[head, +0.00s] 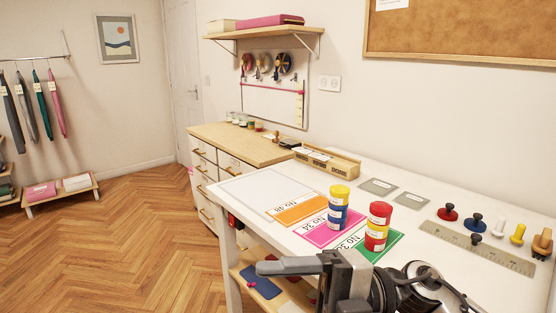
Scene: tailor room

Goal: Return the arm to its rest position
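My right gripper (290,267) is at the bottom middle of the head view, in front of the white table's near edge. Its arm comes in from the lower right. One grey finger points left, and nothing is seen held at its tip. The other finger cannot be made out clearly, so the opening is unclear. My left gripper is not in view. A yellow-and-blue stack of small labelled cylinders (338,213) stands upright by the pink card (318,236). A red-and-yellow stack (379,213) stands on the green card (391,240), just beyond my gripper.
The white table (240,190) also bears an orange card (298,209), a wooden box (328,160), a ruler (470,243) and several knobbed pieces on the right. A lower shelf (243,277) lies under the table. Wooden floor (130,240) is open to the left.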

